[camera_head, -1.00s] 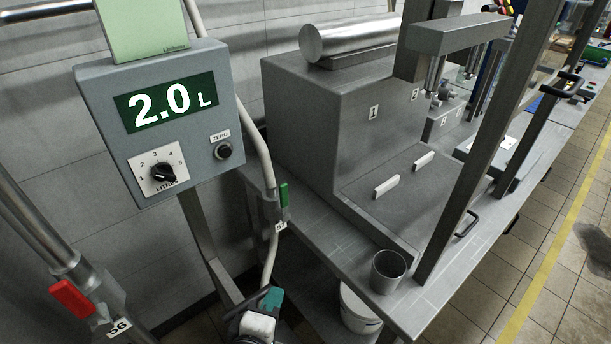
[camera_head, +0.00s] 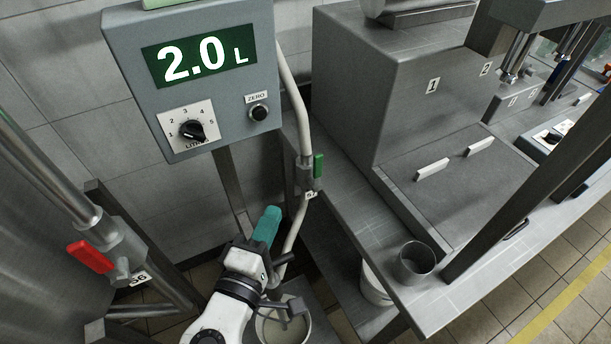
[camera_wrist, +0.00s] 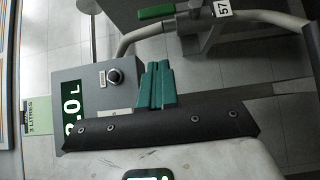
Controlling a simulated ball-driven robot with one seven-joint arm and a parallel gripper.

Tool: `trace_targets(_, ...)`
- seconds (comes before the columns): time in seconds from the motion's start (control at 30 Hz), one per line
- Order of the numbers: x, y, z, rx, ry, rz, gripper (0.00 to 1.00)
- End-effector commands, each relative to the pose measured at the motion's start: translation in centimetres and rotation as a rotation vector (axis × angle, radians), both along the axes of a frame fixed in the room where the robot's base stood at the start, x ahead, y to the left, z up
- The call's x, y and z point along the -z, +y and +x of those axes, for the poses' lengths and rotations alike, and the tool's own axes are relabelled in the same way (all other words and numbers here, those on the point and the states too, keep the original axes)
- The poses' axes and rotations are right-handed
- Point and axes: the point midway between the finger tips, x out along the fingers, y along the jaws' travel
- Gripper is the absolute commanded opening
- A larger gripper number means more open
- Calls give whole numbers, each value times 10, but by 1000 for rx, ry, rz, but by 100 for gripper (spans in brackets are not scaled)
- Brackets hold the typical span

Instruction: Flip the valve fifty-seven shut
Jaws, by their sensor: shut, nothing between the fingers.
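Valve fifty-seven is on a thin pale pipe right of the display box, with a green handle (camera_head: 318,166) lying along the pipe. Its tag (camera_head: 310,194) is just below and hard to read here. In the wrist view the green handle (camera_wrist: 156,12) is at the top edge, beside the clear "57" tag (camera_wrist: 222,8). My gripper (camera_head: 271,211) has teal fingers and is below and left of the valve, apart from it. In the wrist view the fingers (camera_wrist: 158,66) are together and empty, pointing toward the pipe.
The display box (camera_head: 195,75) reads 2.0 L. A red-handled valve (camera_head: 90,257), tagged 56, is at the left. A steel bench with a metal cup (camera_head: 416,262) stands at the right. A white bucket (camera_head: 376,284) is beneath it. A pail (camera_head: 283,328) is under my arm.

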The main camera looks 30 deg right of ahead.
Motion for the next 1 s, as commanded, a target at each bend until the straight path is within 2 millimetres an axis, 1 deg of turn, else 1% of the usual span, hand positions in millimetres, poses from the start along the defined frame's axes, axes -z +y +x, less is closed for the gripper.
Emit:
trace_targets(0.1, -3, -17, 15, 6, 0, 0, 0)
trace_targets(0.4, -3, -59, 57, 5, 0, 1, 0)
trace_targets(0.6, -2, -86, 56, 3, 0, 1, 0)
trace_targets(0.7, -1, -93, 56, 2, 1, 1, 0)
trace_targets(0.83, 0, -97, 56, 1, 1, 2, 0)
trace_targets(1.0, 0, -97, 56, 1, 0, 1, 0)
